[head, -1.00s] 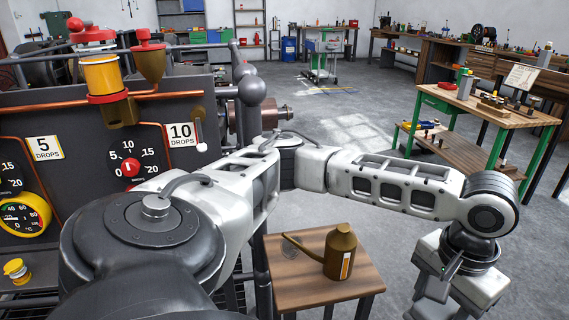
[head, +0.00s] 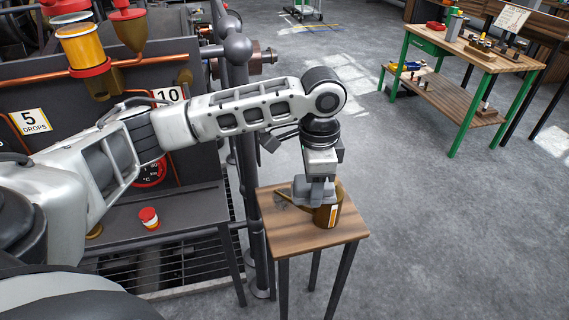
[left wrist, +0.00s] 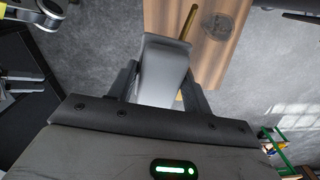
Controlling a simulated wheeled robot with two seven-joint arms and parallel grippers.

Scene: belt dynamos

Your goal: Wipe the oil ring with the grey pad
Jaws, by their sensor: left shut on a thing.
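My left gripper (head: 318,180) hangs over the small wooden table (head: 345,238), pointing down. In the left wrist view its dark fingers (left wrist: 160,90) are shut on the grey pad (left wrist: 163,62), a smooth grey piece. A faint dark round mark, apparently the oil ring (left wrist: 219,27), shows on the wood to the right of the pad in the left wrist view. The brown oil can (head: 330,213) stands behind the gripper, partly hidden.
The oil can's thin brass spout (left wrist: 191,18) reaches across close to the pad. A dark machine panel with dials and a railing (head: 240,120) stands left of the table.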

